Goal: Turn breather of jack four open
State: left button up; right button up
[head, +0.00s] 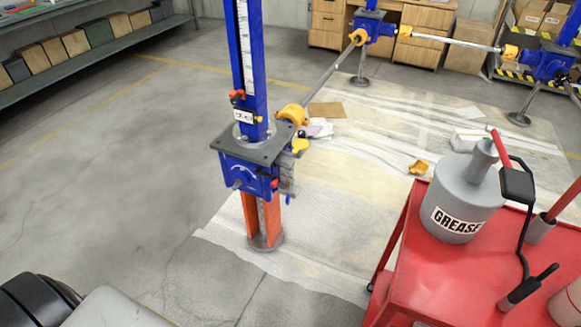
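A blue screw jack (240,175) stands in the middle of the head view on an orange foot (262,220), with a tall blue column (250,60) above it. I cannot read a jack number on it. A small red part (274,184) shows on the housing's right side, and an orange-red part (237,95) sits on the column above a small white label (243,116). I cannot tell which part is the breather or how it is set. Two more blue jacks stand behind, one at the back (372,25) and one at the right (548,63).
A red cart (405,262) at the right carries a grey grease can (462,200) and tools. Shafts with yellow couplings (293,114) link the jacks. White sheeting (370,200) covers floor behind and right of the near jack. The floor to its left is clear.

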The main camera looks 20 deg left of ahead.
aim_at(301, 133)
jog(key=i+j+z, duration=0.15)
jog(key=j, duration=0.15)
jog(key=i+j+z, duration=0.15)
jog(key=j, duration=0.15)
jog(key=i+j+z, duration=0.15)
jog(key=j, duration=0.2)
jog(key=i+j+z, duration=0.15)
jog(key=j, duration=0.2)
jog(key=j+z, duration=0.2)
jog(key=j, duration=0.15)
jog(key=i, duration=0.05)
